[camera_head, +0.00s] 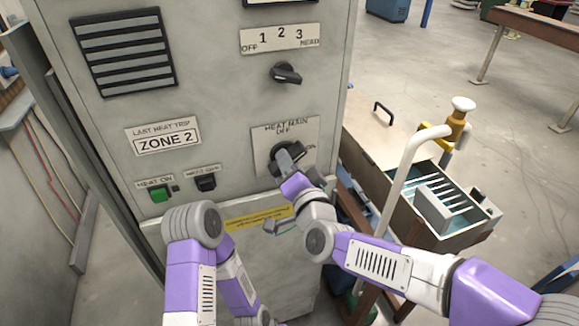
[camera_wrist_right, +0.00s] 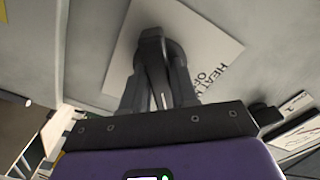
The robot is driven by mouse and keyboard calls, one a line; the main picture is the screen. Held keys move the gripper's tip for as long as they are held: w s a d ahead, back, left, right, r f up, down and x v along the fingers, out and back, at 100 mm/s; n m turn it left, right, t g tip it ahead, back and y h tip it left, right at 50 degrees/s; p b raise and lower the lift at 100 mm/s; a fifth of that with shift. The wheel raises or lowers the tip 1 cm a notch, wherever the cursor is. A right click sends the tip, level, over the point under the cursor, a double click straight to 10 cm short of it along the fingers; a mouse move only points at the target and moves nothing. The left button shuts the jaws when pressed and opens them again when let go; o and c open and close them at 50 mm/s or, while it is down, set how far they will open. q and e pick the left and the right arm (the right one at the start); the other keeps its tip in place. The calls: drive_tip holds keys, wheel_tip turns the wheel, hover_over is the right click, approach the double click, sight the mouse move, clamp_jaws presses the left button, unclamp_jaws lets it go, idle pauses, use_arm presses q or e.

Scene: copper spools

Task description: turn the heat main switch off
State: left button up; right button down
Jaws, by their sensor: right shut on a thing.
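The heat main switch (camera_head: 276,153) is a dark rotary knob on a pale plate (camera_head: 300,128) low on the grey cabinet front. The plate reads HEAT MAIN, with OFF above the knob and ON at its right. My right gripper (camera_head: 288,158) is shut on the knob and covers much of it, so its pointing direction is unclear. In the right wrist view the fingers (camera_wrist_right: 158,75) close around the dark knob, against the lettered plate (camera_wrist_right: 208,38). My left arm is at the lower left, apart from the switch; its gripper does not show.
Above is a selector knob (camera_head: 286,73) marked OFF, 1, 2, 3. A green HEAT ON button (camera_head: 159,194) and a black HEAT OFF button (camera_head: 205,182) sit left of the switch.

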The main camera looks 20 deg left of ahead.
drive_tip(key=n, duration=0.5)
drive_tip(key=shift+n, duration=2.5)
drive_tip(key=c, duration=1)
unclamp_jaws()
drive_tip(key=shift+o, duration=0.2)
drive_tip(key=v, duration=0.7)
drive_tip(key=shift+s+d, duration=0.2)
drive_tip(key=shift+s, duration=0.05)
